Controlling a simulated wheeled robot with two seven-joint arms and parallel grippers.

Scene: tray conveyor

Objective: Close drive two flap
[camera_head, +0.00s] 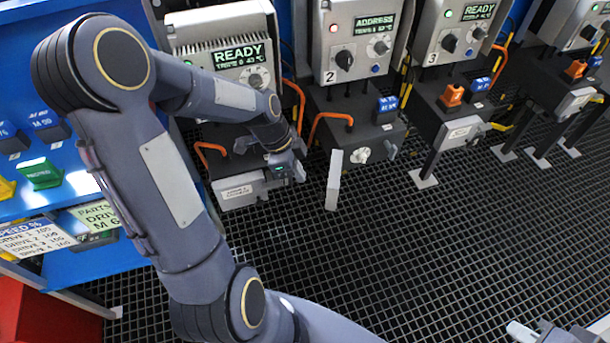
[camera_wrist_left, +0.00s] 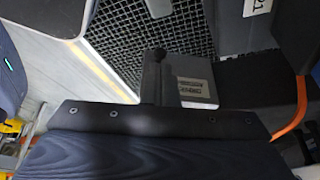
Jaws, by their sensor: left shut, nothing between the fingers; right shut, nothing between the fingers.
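Drive two (camera_head: 358,50) is the grey unit marked 2, with its screen reading ADDRESS. On the dark base below it, a pale flap (camera_head: 334,180) stands out from the front, seen almost edge-on, so it looks open. A round pale knob (camera_head: 360,155) shows beside it. My left gripper (camera_head: 292,172) is shut and empty, left of this flap and apart from it, by the right end of drive one's labelled front flap (camera_head: 238,190). A labelled flap also shows in the left wrist view (camera_wrist_left: 196,91), upside down. My right gripper (camera_head: 520,331) is shut at the bottom right, partly cut off.
Orange cable loops (camera_head: 330,120) rise from the bases near my left gripper. Drive three (camera_head: 455,45) stands to the right, its labelled front flap (camera_head: 460,132) flush. The black grating floor (camera_head: 400,250) is clear in front of the drives. A blue bench is at left.

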